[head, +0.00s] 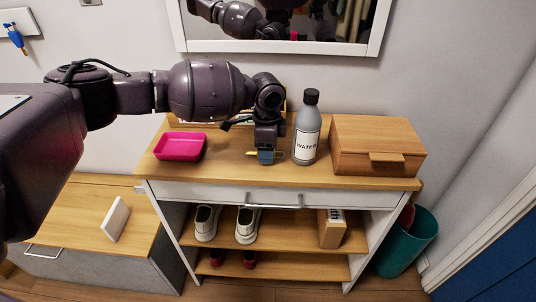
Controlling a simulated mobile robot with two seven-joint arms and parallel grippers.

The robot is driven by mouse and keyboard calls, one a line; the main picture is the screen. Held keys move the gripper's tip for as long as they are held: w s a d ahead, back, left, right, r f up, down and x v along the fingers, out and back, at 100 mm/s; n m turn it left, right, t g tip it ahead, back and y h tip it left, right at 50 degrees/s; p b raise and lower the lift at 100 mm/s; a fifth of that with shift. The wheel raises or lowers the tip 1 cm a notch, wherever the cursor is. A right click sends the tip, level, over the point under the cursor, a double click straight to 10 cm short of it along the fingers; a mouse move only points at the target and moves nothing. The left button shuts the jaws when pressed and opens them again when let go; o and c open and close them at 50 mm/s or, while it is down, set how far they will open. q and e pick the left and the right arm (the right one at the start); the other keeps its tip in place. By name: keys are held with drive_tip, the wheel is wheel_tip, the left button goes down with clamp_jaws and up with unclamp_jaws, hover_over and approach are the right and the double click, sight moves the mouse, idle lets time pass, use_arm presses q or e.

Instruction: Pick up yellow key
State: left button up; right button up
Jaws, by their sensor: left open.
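A small yellow item, which looks like the yellow key (251,153), shows at the fingertips of my left gripper (266,157), over the wooden top of the console. The gripper points down, with its fingers at or just above the surface. The gripper is open. Its fingers hide part of the key, and I cannot tell whether they touch it. My right gripper is not in view.
A grey water bottle (306,134) stands close right of the gripper. A wooden box (375,145) is farther right, and a pink tray (180,147) is to the left on the console top (220,172). A mirror (372,48) hangs behind. Blue keys (15,38) hang at upper left.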

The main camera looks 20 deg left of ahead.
use_arm(q)
drive_tip(key=shift+f, duration=0.4)
drive_tip(key=shift+r, duration=0.1)
drive_tip(key=c, duration=1)
drive_tip(key=shift+r, duration=0.1)
